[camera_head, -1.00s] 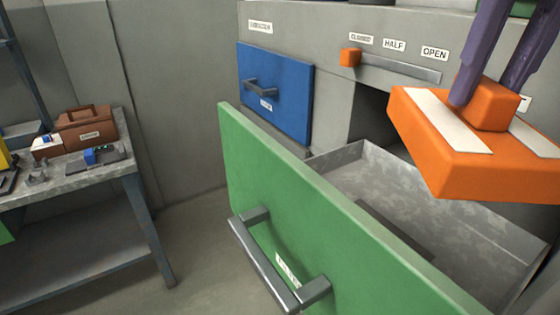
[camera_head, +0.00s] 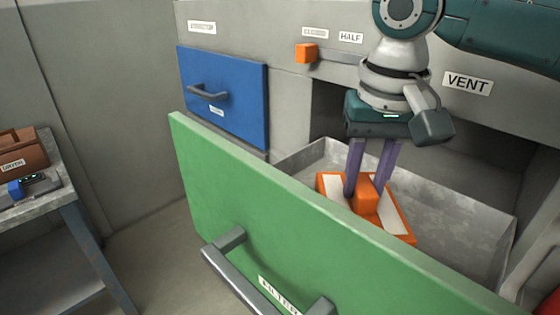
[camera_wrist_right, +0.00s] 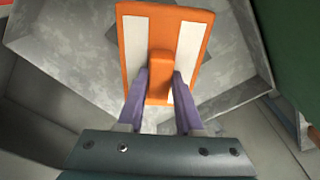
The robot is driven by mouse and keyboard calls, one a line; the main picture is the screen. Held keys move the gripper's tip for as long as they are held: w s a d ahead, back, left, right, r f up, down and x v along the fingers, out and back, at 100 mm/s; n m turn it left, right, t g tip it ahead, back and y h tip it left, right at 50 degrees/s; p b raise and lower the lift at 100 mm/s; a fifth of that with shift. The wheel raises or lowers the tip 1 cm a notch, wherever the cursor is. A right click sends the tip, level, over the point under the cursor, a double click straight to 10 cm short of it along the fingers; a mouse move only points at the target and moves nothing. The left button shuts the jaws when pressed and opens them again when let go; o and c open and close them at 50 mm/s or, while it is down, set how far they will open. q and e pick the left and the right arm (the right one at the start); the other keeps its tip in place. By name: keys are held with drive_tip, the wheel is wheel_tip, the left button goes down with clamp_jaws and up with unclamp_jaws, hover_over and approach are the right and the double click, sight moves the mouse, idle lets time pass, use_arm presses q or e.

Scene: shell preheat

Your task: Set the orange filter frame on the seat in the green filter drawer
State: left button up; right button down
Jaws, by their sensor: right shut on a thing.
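The orange filter frame (camera_head: 405,228) with two white strips is down inside the open green filter drawer (camera_head: 290,225). My right gripper (camera_head: 368,188) is shut on the frame's raised orange block, its purple fingers pointing down. The right wrist view also shows the filter frame (camera_wrist_right: 128,75), with the block between the two fingers (camera_wrist_right: 160,85). A dark patch, likely the seat (camera_wrist_right: 212,52), shows on the grey drawer floor beside and partly under the frame. The drawer's front panel hides the frame's near edge. I cannot tell whether the frame touches the floor. My left gripper is not in view.
A closed blue drawer (camera_head: 235,95) is left of the opening. An orange slider knob (camera_head: 306,53) sits on the cabinet face near the CLOSED label. A workbench (camera_head: 45,208) with a brown toolbox (camera_head: 22,152) stands at the left.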

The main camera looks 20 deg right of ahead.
sight(359, 208)
drive_tip(key=shift+f, duration=2.45)
drive_tip(key=shift+f, duration=0.15)
drive_tip(key=c, duration=0.6)
unclamp_jaws()
drive_tip(key=r, duration=0.8)
drive_tip(key=s+r, duration=0.1)
drive_tip(key=r, duration=0.3)
drive_tip(key=shift+s+a+r+p, duration=0.1)
drive_tip(key=shift+a+p, duration=0.2)
drive_tip(key=shift+p, duration=0.05)
